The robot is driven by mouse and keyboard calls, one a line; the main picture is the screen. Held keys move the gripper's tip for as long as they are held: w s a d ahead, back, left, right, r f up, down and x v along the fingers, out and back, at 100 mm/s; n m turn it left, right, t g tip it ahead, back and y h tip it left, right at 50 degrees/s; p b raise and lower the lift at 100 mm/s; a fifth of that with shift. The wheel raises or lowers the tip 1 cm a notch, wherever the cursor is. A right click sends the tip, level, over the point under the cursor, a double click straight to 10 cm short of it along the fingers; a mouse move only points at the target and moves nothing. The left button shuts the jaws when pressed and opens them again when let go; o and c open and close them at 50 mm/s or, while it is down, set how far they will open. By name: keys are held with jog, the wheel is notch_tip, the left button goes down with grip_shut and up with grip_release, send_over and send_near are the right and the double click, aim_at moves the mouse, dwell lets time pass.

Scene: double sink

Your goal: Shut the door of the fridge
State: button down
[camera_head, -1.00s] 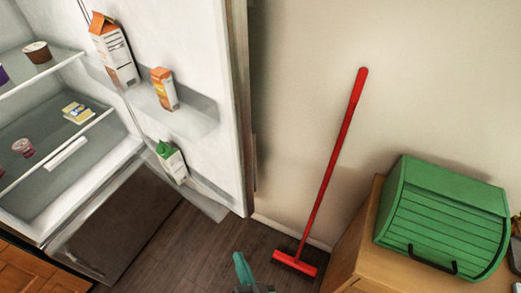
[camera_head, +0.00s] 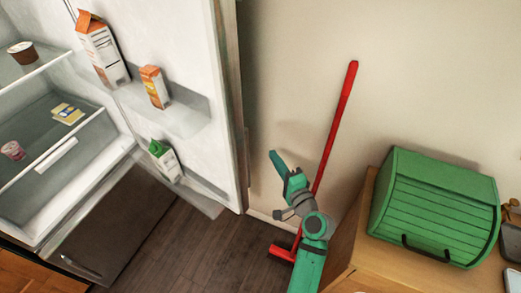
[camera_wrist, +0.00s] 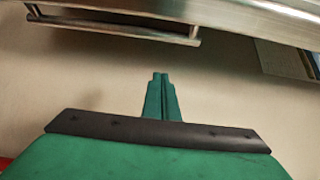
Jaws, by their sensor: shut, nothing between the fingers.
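The fridge (camera_head: 10,105) stands at the left in the head view with its door (camera_head: 190,45) swung wide open, close to the wall. The door's inner side faces me and its shelves hold several cartons, such as a tall orange-topped carton (camera_head: 103,52). My gripper (camera_head: 273,155) is to the right of the door's free edge, in front of the wall, apart from the door in this view. In the wrist view the fingertips (camera_wrist: 160,76) are together and empty. A metallic edge with a bar handle (camera_wrist: 115,28), likely the door's, crosses the top of that view.
A red broom (camera_head: 335,130) leans on the wall behind my arm. A green bread box (camera_head: 435,205) sits on a wooden cabinet (camera_head: 345,245) at the right.

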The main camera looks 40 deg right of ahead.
jog(key=w+a, duration=0.1)
jog(key=w, duration=0.8)
dwell(0.6)
